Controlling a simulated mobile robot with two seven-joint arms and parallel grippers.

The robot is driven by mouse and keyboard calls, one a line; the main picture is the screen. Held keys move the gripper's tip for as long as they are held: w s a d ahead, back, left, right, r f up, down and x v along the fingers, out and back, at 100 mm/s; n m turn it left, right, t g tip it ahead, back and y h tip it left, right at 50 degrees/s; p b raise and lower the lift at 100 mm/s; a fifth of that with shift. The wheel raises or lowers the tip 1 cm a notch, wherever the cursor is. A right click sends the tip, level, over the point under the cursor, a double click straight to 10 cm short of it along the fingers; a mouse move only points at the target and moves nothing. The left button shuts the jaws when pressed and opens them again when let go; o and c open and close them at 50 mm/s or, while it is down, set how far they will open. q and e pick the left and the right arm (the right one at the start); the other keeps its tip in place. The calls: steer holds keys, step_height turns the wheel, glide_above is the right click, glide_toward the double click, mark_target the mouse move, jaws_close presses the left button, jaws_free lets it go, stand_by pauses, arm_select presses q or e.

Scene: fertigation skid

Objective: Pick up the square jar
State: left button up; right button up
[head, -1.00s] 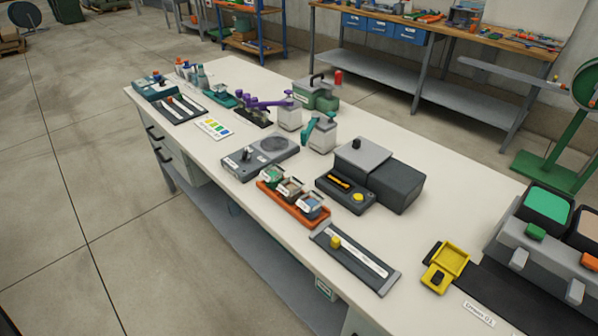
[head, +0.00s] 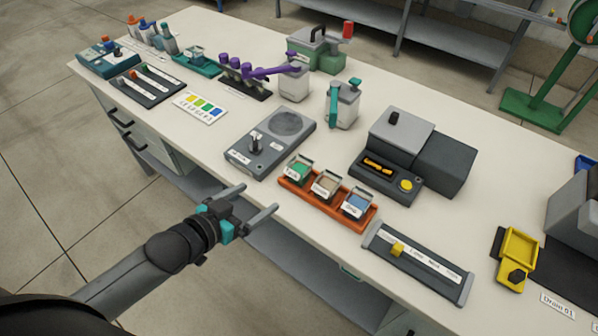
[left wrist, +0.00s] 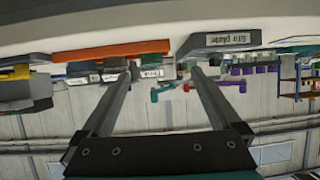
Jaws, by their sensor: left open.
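Two pale square-bodied jars stand upright at the middle back of the table: a white jar (head: 294,88) by the purple levers and a white jar with a teal pump or handle (head: 344,108). I cannot tell which one the task means. Three small square containers, green-filled (head: 299,172), beige-filled (head: 325,186) and blue-filled (head: 357,204), sit in an orange tray (head: 300,196). My left gripper (head: 259,198) is open and empty at the table's front edge, left of the tray and apart from everything. Its two spread fingers (left wrist: 162,75) show in the left wrist view.
A grey scale-like device (head: 270,142) lies just beyond the left gripper. A dark grey machine (head: 440,160) stands right of the jars. A slider panel (head: 418,264) lies by the front edge. Bare table lies between the grey device and the jars.

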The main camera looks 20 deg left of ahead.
mark_target(291, 175)
arm_select(q)
steer(key=shift+h, duration=0.4)
steer(key=w+d+b, duration=0.1)
steer(key=w, duration=0.2)
steer(key=w+d+b, duration=0.1)
steer(key=w+d, duration=0.1)
steer(key=w+d+f+b, duration=0.1)
steer(key=w, duration=0.2)
steer(key=shift+w+d, duration=0.35)
steer(key=shift+b+x, duration=1)
steer(key=shift+x, duration=1.4)
steer(key=shift+w+d+f, duration=0.1)
steer(key=shift+w+f, duration=0.1)
steer(key=c, duration=1.3)
jaws_close()
arm_select(e)
steer(key=shift+w+d+f, duration=0.1)
steer(key=shift+d+f, duration=0.15)
steer(key=shift+f, duration=0.6)
steer(key=shift+w+d+f, duration=0.1)
steer(key=shift+d+f, duration=0.1)
steer(key=shift+f, duration=0.65)
steer(key=shift+w+d+f, duration=0.1)
steer(key=shift+d+f, duration=0.15)
steer(key=shift+f, duration=0.6)
